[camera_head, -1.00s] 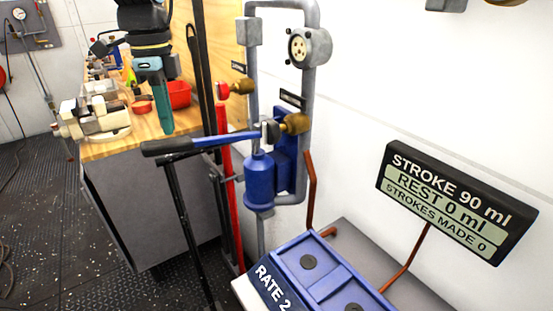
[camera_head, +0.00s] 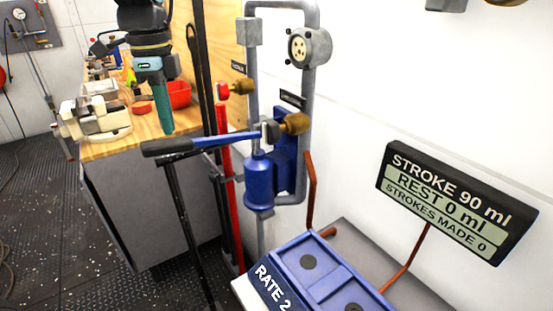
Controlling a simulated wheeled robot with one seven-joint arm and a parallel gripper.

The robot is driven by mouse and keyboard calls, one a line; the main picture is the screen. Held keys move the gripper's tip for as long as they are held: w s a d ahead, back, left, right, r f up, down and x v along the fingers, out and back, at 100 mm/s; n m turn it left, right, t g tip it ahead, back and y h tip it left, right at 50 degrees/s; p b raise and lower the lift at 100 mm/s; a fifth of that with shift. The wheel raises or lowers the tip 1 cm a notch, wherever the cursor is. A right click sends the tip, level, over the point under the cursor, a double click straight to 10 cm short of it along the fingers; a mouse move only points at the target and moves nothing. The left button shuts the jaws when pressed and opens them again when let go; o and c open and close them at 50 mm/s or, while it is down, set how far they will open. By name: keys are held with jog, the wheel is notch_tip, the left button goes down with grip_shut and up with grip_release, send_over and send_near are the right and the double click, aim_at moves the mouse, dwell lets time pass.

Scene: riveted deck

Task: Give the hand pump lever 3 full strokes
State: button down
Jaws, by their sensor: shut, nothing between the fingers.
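The hand pump (camera_head: 262,183) is a blue body fixed to grey pipework on the white wall. Its lever (camera_head: 225,139) is a blue bar that points left, nearly level, and ends in a black grip (camera_head: 166,147). My gripper (camera_head: 166,132) is shut and empty, pointing down, with its teal fingers just above or behind the black grip; I cannot tell whether they touch it. The display (camera_head: 443,200) reads "STROKE 90 ml", "REST 0 ml" and "STROKES MADE 0".
A black stand (camera_head: 190,235) rises below the lever. A blue tank (camera_head: 320,268) marked "RATE 2" sits at the lower right. Brass valves (camera_head: 296,123) flank the pipes.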

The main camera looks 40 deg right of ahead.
jog(key=shift+f+b, duration=4)
jog(key=shift+f, duration=2.05)
notch_tip(320, 180, up, 12)
jog(key=p, duration=1)
jog(key=shift+r, duration=0.15)
jog(key=shift+f+b, duration=3.7)
jog(key=shift+f, duration=2.3)
notch_tip(320, 180, up, 12)
jog(key=p, duration=1)
jog(key=shift+f, duration=0.1)
jog(key=shift+f, duration=0.1)
